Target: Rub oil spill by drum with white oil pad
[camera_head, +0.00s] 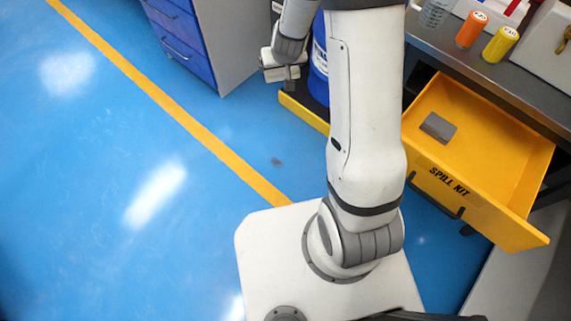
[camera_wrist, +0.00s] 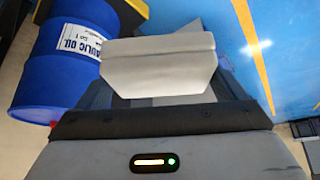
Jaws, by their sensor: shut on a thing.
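My gripper (camera_wrist: 160,95) is shut on a white oil pad (camera_wrist: 158,68), which sticks out ahead of the jaws in the wrist view. In the head view my gripper (camera_head: 284,74) is small and hangs just left of the blue drum (camera_head: 318,72), above the floor. The drum, labelled hydraulic oil, also stands at the left in the wrist view (camera_wrist: 62,72). A small dark smudge (camera_head: 277,162) lies on the blue floor in the head view, near the yellow line; I cannot tell if it is the oil spill. My arm hides part of the drum.
A yellow tray (camera_head: 304,113) lies at the drum's foot. An open yellow spill kit drawer (camera_head: 510,150) at the right holds a grey piece (camera_head: 437,127). A blue-fronted cabinet (camera_head: 185,43) stands at the back left. The floor left of the yellow line (camera_head: 180,107) is clear.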

